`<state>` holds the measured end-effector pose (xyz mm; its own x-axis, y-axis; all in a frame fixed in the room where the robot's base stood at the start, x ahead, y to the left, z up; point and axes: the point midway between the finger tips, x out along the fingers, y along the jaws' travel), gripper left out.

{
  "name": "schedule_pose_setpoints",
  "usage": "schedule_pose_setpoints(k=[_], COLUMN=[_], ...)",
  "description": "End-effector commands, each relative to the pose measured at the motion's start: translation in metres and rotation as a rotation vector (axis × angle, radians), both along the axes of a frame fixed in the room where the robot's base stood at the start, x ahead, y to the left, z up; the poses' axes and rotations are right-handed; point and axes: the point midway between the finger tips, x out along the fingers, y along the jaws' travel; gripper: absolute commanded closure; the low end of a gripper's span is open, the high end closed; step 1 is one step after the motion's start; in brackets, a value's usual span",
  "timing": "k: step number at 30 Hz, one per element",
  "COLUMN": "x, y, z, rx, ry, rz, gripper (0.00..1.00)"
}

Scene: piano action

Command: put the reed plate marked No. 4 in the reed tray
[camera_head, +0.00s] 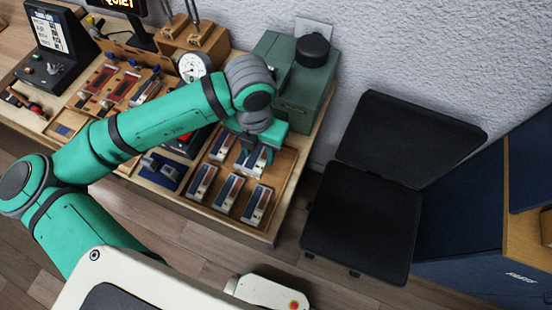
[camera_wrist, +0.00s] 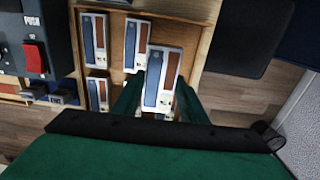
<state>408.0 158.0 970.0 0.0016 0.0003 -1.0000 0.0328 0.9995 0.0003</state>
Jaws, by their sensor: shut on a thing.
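My gripper (camera_head: 259,154) is over the right part of a wooden tray (camera_head: 291,178), which I take for the reed tray. In the wrist view my gripper (camera_wrist: 161,82) is shut on a reed plate (camera_wrist: 162,70) with a blue strip and a brown strip. This plate looks larger than its neighbours, so nearer the camera. Its mark is too small to read, so I cannot tell if it is No. 4. Other similar plates lie in the tray, including one at the wrist view's top left (camera_wrist: 95,40) and one beside the held plate (camera_wrist: 137,40).
A green box (camera_head: 297,100) with a black knob stands behind the tray. A blue block with metal parts (camera_head: 160,170) is left of it. A device with a red switch (camera_wrist: 35,55) shows in the wrist view. An open black case (camera_head: 360,225) lies at the right.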

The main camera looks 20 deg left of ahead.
Motion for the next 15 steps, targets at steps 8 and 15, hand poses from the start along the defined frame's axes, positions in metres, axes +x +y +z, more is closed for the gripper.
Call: schedule_pose_setpoints(k=[8,15], x=[0.021,0.027], y=[-0.024,-0.031], z=[-0.039,-0.051], rx=[-0.002,-0.002], ry=[0.002,0.002], rz=[-0.001,0.000], gripper=[0.86,0.86])
